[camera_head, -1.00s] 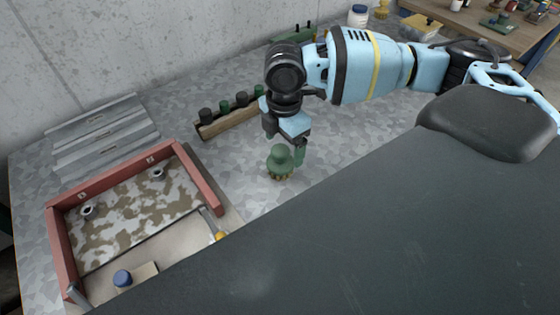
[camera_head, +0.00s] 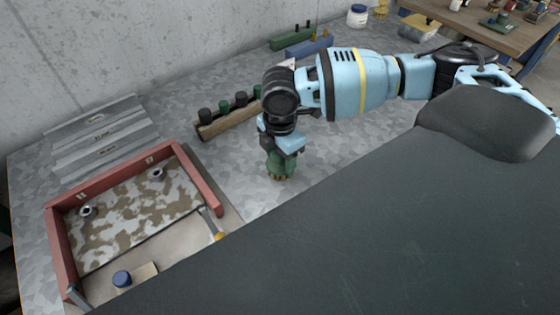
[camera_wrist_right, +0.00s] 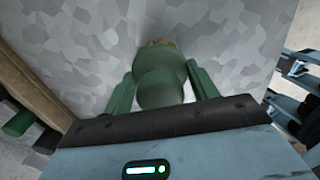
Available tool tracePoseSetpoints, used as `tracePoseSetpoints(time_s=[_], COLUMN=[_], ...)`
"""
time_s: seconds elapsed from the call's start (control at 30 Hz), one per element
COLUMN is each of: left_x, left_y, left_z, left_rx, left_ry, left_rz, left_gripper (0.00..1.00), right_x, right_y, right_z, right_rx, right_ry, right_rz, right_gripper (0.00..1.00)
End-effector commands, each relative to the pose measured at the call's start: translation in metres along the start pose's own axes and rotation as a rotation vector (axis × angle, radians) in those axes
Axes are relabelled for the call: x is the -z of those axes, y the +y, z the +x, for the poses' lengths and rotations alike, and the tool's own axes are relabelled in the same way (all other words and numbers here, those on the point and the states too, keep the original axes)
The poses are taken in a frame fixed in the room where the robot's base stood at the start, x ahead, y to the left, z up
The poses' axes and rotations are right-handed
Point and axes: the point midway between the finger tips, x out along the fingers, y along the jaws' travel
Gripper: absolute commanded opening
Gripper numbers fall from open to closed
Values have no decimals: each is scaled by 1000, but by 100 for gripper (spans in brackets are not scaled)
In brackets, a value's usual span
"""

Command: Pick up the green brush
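The green brush (camera_head: 283,172), with a rounded body and tan bristles at its foot, stands on the grey table. My right gripper (camera_head: 281,158) is directly over it and hides its top in the head view. In the right wrist view, the green brush (camera_wrist_right: 161,68) is between the two green fingers of my right gripper (camera_wrist_right: 160,72), one on each side. Gaps show between the fingers and the brush's knob; the fingertips are close to the wider body. The gripper looks open around it. My left gripper is not in view.
A red-walled tray (camera_head: 60,243) with a blotchy surface is at the left, with a blue-capped item (camera_head: 122,279) at its front. A wooden rack (camera_head: 227,123) with dark and green pegs is behind the gripper. Green (camera_head: 291,39) and blue blocks (camera_head: 310,49) are farther back.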

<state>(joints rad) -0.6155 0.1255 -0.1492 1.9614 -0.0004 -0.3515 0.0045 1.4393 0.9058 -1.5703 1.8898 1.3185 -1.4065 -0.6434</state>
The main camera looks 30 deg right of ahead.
Motion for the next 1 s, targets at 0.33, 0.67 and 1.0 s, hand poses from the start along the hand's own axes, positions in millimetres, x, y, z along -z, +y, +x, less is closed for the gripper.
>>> tracePoseSetpoints(time_s=[0.33,0.67,1.0], left_x=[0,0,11], left_y=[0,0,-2], left_z=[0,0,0], left_rx=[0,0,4], left_ry=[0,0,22], left_rz=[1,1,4], left_gripper=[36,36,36], right_x=[0,0,-5], right_y=[0,1,-64], right_z=[-1,-28,-43], right_rx=[-1,-4,-2], right_ry=[0,2,-1], right_rz=[0,-1,-2], right_gripper=[34,34,34])
